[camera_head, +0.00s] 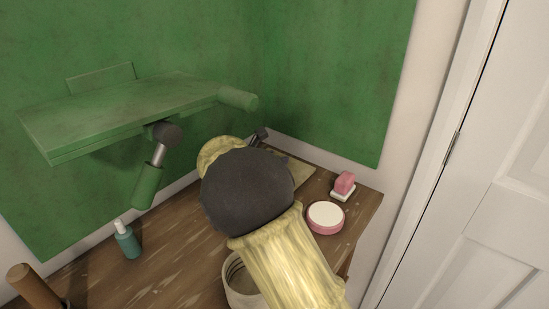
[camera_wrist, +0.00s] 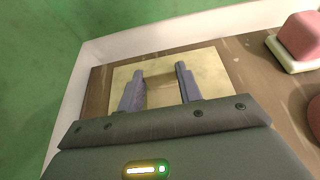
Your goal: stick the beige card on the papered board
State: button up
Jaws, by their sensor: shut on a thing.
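My gripper (camera_wrist: 161,84) has its two grey fingers shut on a small tan piece (camera_wrist: 163,97), which I take for the beige card; its edges are hard to make out. A flat pale yellow-beige rectangle (camera_wrist: 215,72), which looks like the papered board, lies on the wooden table beyond and around the fingertips. Whether the held piece touches it, I cannot tell. In the head view only a corner of this rectangle (camera_head: 299,176) shows, beside my dark wrist, which hides the fingers and the held piece.
A pink block on a white dish (camera_head: 343,187) and a round pink-and-white tin (camera_head: 325,217) stand right of my wrist. A pale round container (camera_head: 238,284) is below it. A teal bottle (camera_head: 126,240) and brown cylinder (camera_head: 36,287) stand left. A green shelf (camera_head: 120,110) overhangs the table.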

dwell(0.4)
jog(key=o, duration=1.2)
jog(key=shift+c, duration=0.2)
jog(key=p+v, duration=0.1)
jog(key=v, duration=0.6)
jog(key=shift+s+a, duration=0.2)
